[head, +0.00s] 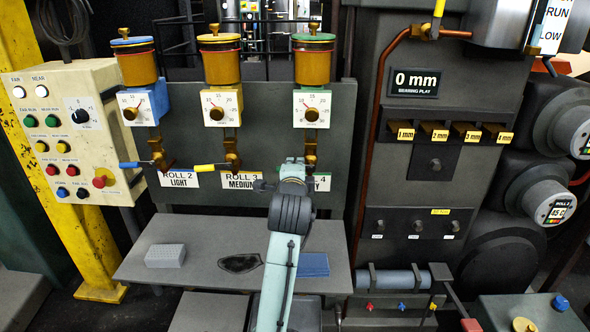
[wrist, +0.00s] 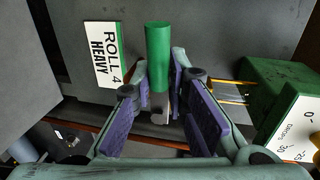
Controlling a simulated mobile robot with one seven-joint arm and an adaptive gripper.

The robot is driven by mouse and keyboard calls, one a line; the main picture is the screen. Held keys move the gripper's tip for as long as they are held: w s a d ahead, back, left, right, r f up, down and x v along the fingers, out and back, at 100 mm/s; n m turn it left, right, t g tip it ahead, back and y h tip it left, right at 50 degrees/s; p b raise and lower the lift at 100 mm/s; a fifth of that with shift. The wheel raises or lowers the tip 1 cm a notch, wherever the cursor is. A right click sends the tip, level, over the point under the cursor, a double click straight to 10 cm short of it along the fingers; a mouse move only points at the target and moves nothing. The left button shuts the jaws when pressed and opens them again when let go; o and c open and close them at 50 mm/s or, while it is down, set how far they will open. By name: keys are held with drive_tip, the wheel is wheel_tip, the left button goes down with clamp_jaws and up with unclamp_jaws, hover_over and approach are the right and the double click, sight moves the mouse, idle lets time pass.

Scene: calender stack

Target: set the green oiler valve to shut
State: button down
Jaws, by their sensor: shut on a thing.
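The green oiler (head: 313,62) is the rightmost of three oilers, an amber cup with a green lid above a white dial. Its brass valve (head: 310,148) is below it. In the wrist view the valve's green handle (wrist: 158,52) stands between my purple finger pads, with its grey stem lower down. My gripper (wrist: 163,85) is shut on the handle, which points toward the picture's top, beside the ROLL 4 HEAVY label (wrist: 103,55). In the head view my gripper (head: 292,165) covers the handle and part of that label.
The blue valve handle (head: 133,164) and yellow valve handle (head: 210,168) point left from their valves. A grey shelf (head: 190,237) below bears a grey block, a dark cloth-like piece and a blue item. A copper pipe (head: 372,130) runs up the panel to the right.

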drive_tip(key=shift+f, duration=0.1)
drive_tip(key=c, duration=1.6)
unclamp_jaws()
drive_tip(key=s, duration=0.4)
drive_tip(key=s+r, duration=0.1)
drive_tip(key=s, duration=0.3)
drive_tip(key=s+r, duration=0.1)
drive_tip(key=s, duration=0.3)
drive_tip(key=shift+r, duration=0.25)
drive_tip(key=shift+w, duration=0.1)
